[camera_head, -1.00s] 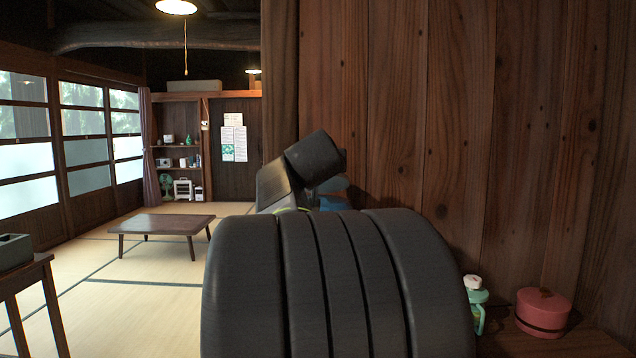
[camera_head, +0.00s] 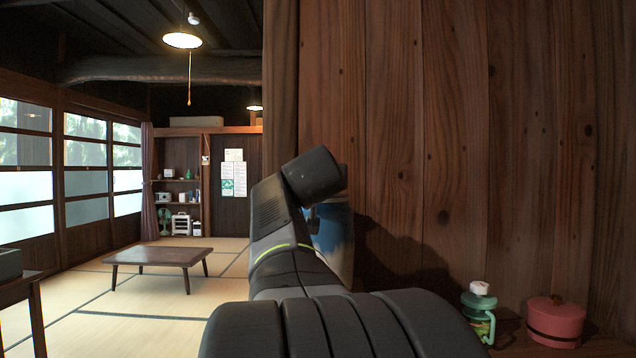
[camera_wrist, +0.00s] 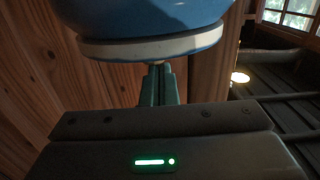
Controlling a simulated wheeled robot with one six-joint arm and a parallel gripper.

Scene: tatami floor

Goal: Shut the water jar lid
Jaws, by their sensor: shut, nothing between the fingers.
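A rounded blue thing with a pale rim (camera_head: 340,240), perhaps the water jar or its lid, shows in the head view behind my arm, against the plank wall. My arm hides much of it. In the wrist view, a blue body (camera_wrist: 150,18) with a white rim (camera_wrist: 155,47) fills the top; I cannot tell whether this is the lid or the jar. My gripper (camera_wrist: 157,75) is shut and empty, its fingers pointing at the rim's underside. I cannot tell whether the tips touch it. My gripper is hidden in the head view.
A green bottle with a white cap (camera_head: 480,310) and a pink lidded pot (camera_head: 556,322) stand at the lower right by the plank wall (camera_head: 450,130). A low table (camera_head: 158,256) stands on the tatami at left. A dark stand (camera_head: 20,290) is at the left edge.

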